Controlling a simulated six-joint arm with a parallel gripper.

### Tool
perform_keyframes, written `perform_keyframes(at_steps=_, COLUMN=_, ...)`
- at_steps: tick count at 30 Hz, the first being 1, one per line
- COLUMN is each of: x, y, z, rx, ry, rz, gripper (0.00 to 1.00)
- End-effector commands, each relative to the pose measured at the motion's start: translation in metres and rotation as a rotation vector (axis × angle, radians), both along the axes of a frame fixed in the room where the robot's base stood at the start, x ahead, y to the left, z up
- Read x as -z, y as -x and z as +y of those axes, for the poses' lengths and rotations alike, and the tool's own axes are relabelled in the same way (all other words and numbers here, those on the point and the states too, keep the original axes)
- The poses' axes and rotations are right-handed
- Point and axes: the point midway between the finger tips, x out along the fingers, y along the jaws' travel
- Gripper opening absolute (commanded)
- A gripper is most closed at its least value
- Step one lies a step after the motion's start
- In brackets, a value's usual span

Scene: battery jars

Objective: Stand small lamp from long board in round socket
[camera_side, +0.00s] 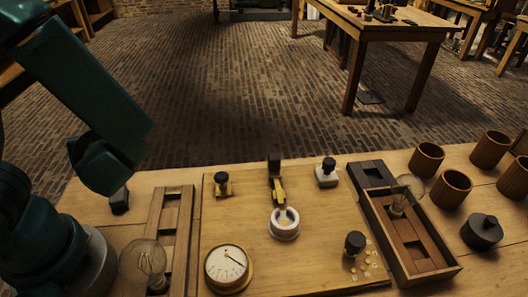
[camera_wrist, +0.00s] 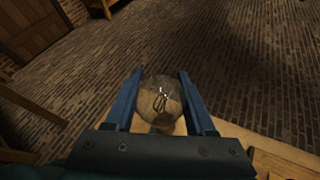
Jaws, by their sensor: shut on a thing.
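In the wrist view my gripper (camera_wrist: 160,75) has its two blue fingers closed on either side of a clear glass lamp (camera_wrist: 161,98), with its filament showing. The lamp's lower end is hard to make out. My gripper does not show in the side view. A white round socket (camera_side: 284,224) sits near the middle of the wide board in the side view. A long narrow board (camera_side: 168,235) with recesses lies to its left. A large glass lamp (camera_side: 143,262) stands at that board's near end. Another glass lamp (camera_side: 404,197) stands in the long wooden tray (camera_side: 440,268) on the right.
A round dial (camera_side: 229,267) and several black-knobbed fittings, including one at the front right (camera_side: 355,243), stand on the wide board (camera_side: 320,262). Wooden cups (camera_side: 451,189) and a black lidded pot (camera_side: 481,232) stand at the right. Brick floor lies beyond the table.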

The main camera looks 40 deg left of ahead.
Motion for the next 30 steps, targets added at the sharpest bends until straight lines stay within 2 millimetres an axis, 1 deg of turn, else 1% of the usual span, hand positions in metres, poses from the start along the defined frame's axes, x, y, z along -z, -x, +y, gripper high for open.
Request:
perform_keyframes(at_steps=1, x=-0.004, y=0.004, z=0.006, rx=-0.003, ry=0.003, rz=-0.004, gripper=0.00)
perform_keyframes(at_steps=3, x=-0.008, y=0.008, z=0.011, rx=-0.003, ry=0.003, rz=-0.004, gripper=0.00)
perform_keyframes(at_steps=11, x=-0.016, y=0.015, z=0.023, rx=0.006, ry=0.000, rz=0.001, gripper=0.00)
perform_keyframes(at_steps=14, x=-0.014, y=0.006, z=0.020, rx=0.050, ry=-0.002, rz=0.003, gripper=0.00)
perform_keyframes(at_steps=16, x=-0.012, y=-0.009, z=0.013, rx=0.105, ry=-0.002, rz=0.002, gripper=0.00)
perform_keyframes(at_steps=17, x=-0.012, y=-0.018, z=0.008, rx=0.138, ry=-0.001, rz=0.002, gripper=0.00)
perform_keyframes(at_steps=20, x=-0.010, y=-0.052, z=-0.016, rx=0.274, ry=-0.001, rz=0.002, gripper=0.00)
perform_keyframes(at_steps=21, x=-0.010, y=-0.066, z=-0.028, rx=0.337, ry=-0.001, rz=0.001, gripper=0.00)
perform_keyframes(at_steps=23, x=-0.009, y=-0.087, z=-0.048, rx=0.433, ry=-0.001, rz=0.000, gripper=0.00)
perform_keyframes(at_steps=24, x=-0.009, y=-0.100, z=-0.063, rx=0.499, ry=0.000, rz=0.001, gripper=0.00)
perform_keyframes(at_steps=26, x=-0.010, y=-0.117, z=-0.086, rx=0.594, ry=0.000, rz=0.000, gripper=0.00)
perform_keyframes(at_steps=27, x=-0.010, y=-0.128, z=-0.101, rx=0.657, ry=-0.002, rz=0.001, gripper=0.00)
perform_keyframes(at_steps=29, x=-0.011, y=-0.142, z=-0.127, rx=0.752, ry=-0.001, rz=0.000, gripper=0.00)
perform_keyframes(at_steps=30, x=-0.012, y=-0.149, z=-0.144, rx=0.815, ry=-0.002, rz=0.000, gripper=0.00)
